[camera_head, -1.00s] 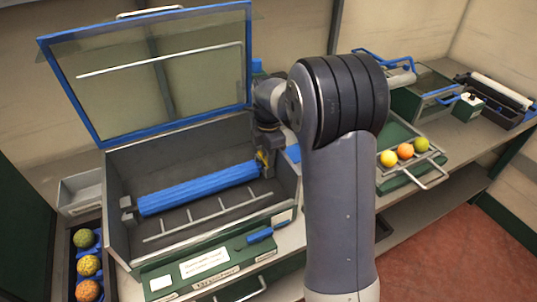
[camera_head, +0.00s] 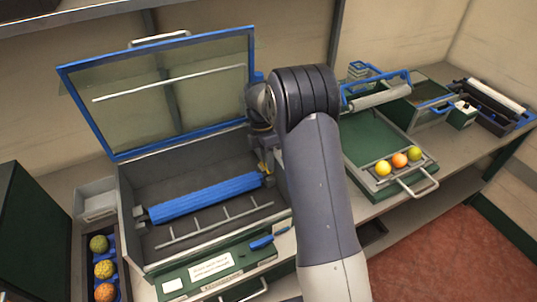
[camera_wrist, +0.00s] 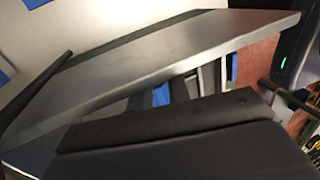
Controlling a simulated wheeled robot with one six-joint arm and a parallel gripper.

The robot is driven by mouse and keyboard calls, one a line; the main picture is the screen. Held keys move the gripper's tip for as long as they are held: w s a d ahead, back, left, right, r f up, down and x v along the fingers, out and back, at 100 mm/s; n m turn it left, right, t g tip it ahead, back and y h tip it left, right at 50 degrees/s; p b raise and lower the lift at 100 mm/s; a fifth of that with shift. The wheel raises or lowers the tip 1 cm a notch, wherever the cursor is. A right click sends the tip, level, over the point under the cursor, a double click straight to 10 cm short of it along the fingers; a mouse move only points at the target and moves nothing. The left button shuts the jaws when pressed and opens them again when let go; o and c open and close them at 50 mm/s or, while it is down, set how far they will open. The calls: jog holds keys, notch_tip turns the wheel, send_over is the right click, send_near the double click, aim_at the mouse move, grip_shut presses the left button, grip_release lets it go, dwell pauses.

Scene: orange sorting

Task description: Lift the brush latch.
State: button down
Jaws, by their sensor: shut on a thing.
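The open box (camera_head: 127,215) holds a blue brush roller (camera_head: 205,197) lying across it. A small yellow latch (camera_head: 267,168) shows at the brush's right end. My gripper (camera_head: 265,158) reaches down at that end, inside the box's right side, and is shut on the latch. The fingertips are small and partly hidden there, so the exact hold is hard to see. In the wrist view a grey box wall (camera_wrist: 160,60) and dark parts fill the picture. The latch cannot be made out there.
The blue-framed lid (camera_head: 160,95) stands open behind the box. A green tray (camera_head: 370,135) with several fruits is at the right. A crate (camera_head: 88,245) of fruits is at the left. A blue handle (camera_head: 262,242) sits on the box's front panel.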

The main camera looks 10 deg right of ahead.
jog(key=shift+w+r+g+p, duration=0.3)
jog(key=shift+g+p, duration=0.2)
jog(key=shift+p, duration=0.25)
jog(key=shift+f, duration=0.1)
jog(key=c, duration=1.3)
grip_release()
jog(key=shift+f+b, duration=0.15)
jog(key=shift+b, duration=0.2)
